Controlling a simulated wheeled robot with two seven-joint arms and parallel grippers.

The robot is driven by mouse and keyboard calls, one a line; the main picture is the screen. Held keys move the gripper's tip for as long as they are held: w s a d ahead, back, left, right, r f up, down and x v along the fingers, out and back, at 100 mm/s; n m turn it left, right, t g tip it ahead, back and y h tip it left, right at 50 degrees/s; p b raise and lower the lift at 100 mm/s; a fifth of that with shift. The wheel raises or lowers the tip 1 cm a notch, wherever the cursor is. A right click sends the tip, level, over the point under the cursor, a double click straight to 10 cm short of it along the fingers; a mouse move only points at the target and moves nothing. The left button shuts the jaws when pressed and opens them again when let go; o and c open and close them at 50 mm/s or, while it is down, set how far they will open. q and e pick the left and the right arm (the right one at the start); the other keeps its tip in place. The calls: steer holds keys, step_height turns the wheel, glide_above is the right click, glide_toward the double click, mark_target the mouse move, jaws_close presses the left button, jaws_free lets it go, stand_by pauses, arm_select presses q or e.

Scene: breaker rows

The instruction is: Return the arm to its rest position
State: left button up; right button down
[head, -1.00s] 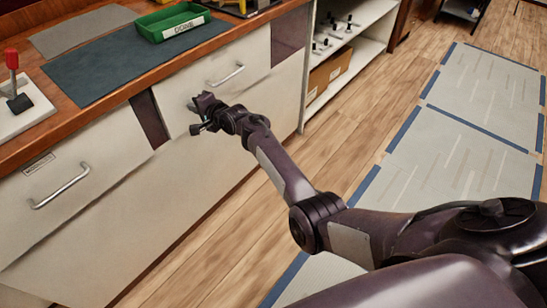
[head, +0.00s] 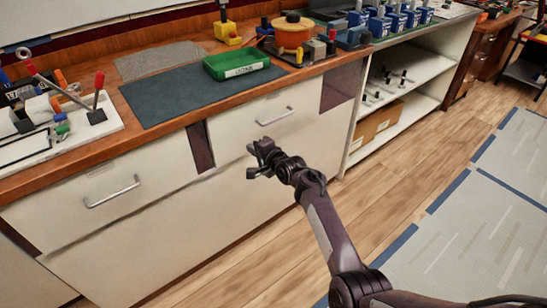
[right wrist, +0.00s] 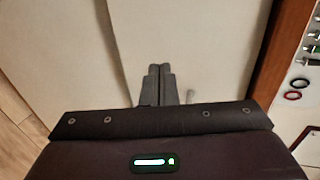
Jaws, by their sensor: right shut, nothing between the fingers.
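My right gripper (head: 259,158) is in front of the white drawer fronts, below the counter edge. In the head view its arm comes in from the lower right. It is shut and empty. In the right wrist view the two fingers of the gripper (right wrist: 160,84) lie side by side, with a pale cabinet panel (right wrist: 200,40) behind them. My left gripper is not in view.
The wooden counter (head: 170,122) holds a dark mat (head: 165,98), a green tray (head: 236,66) and a breaker board (head: 70,140) at left. Drawer handles (head: 112,192) stick out below. An open shelf (head: 408,108) stands at right. The wood floor (head: 400,190) is clear.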

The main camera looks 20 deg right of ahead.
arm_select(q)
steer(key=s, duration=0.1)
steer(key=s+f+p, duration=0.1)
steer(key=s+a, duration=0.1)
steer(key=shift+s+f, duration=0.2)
arm_select(e)
steer(key=v, duration=0.7)
steer(key=shift+s+f, duration=0.15)
steer(key=shift+s, duration=0.1)
